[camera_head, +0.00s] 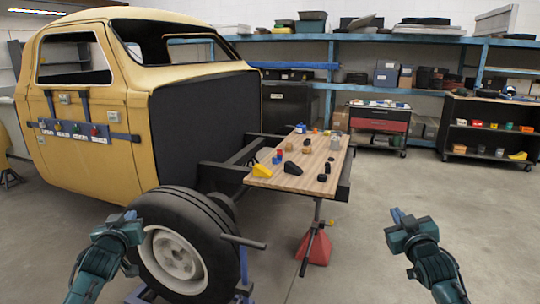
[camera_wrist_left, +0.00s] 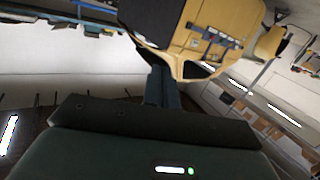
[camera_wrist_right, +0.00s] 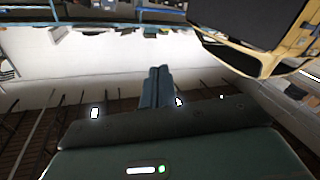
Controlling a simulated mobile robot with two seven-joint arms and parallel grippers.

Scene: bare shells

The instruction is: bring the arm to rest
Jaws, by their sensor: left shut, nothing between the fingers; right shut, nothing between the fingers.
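My left gripper (camera_head: 129,217) is at the lower left of the head view, in front of the truck's wheel, with its fingers pointing up and away. It is shut and empty; its closed fingers also show in the left wrist view (camera_wrist_left: 160,85). My right gripper (camera_head: 398,214) is at the lower right of the head view, over open floor. It is shut and empty too, and its closed fingers show in the right wrist view (camera_wrist_right: 157,85). Neither gripper visibly holds anything.
A yellow truck cab (camera_head: 105,110) with a wheel (camera_head: 180,245) stands at the left. A wooden board (camera_head: 305,178) with several small items lies near the middle, above a red stand (camera_head: 314,246). A red-drawer cart (camera_head: 378,125) and dark shelf (camera_head: 490,128) stand behind. Floor at the right is clear.

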